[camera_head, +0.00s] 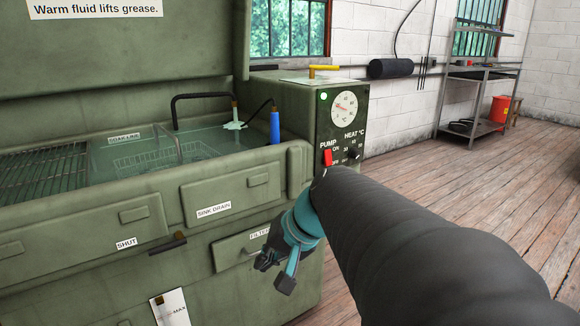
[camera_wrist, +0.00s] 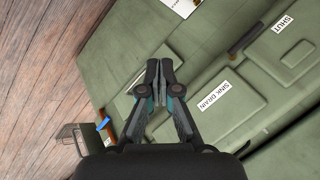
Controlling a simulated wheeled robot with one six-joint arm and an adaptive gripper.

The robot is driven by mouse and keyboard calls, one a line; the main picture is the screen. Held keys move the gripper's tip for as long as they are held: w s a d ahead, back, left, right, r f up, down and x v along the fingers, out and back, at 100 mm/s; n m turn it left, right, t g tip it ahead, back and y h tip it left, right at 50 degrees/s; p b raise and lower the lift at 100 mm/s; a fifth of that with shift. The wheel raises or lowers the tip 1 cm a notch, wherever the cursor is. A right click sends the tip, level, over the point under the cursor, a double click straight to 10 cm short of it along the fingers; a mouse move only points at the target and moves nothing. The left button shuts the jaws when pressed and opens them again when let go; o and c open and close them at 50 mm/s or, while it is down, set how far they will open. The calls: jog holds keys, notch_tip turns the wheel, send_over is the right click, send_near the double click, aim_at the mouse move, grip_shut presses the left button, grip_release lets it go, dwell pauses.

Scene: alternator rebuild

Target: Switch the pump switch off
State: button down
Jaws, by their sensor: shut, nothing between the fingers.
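The red pump switch (camera_head: 327,158) is on the dark control panel (camera_head: 343,122) at the right end of the green parts washer, under the label PUMP. Its red lever stands up near the ON mark, and my arm covers the area just below it. A green lamp (camera_head: 323,97) glows at the panel's upper left. My gripper (camera_wrist: 160,66) is shut and empty in front of the washer's lower front, below and left of the switch. I cannot make out the switch in the wrist view.
The washer's sink (camera_head: 150,150) holds fluid, a wire basket and a faucet; a blue handle (camera_head: 275,127) stands at its right edge. The sink drain panel (camera_head: 230,195) and filter panel (camera_head: 240,248) are near my gripper. The wooden floor (camera_head: 450,170) at right is clear.

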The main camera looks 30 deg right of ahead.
aim_at(328, 158)
jog(key=w+d+r+m+t, duration=0.2)
jog(key=w+d+m, duration=0.15)
jog(key=d, duration=0.45)
jog(key=w+d+r+m+t, duration=0.3)
jog(key=w+d, duration=0.1)
jog(key=d, duration=0.5)
jog(key=d+r+m+t+h, duration=0.1)
jog(key=d+m+t, duration=0.1)
jog(key=d, duration=0.5)
jog(key=s+d+r+m+t+h, duration=0.1)
jog(key=d+r+m+t, duration=0.1)
jog(key=d, duration=0.6)
jog(key=shift+s+d+h, duration=0.3)
jog(key=shift+w, duration=0.1)
jog(key=p+x, duration=0.1)
jog(key=x, duration=1.3)
jog(key=shift+a+p, duration=0.15)
jog(key=shift+p, duration=0.2)
jog(key=shift+f, duration=0.15)
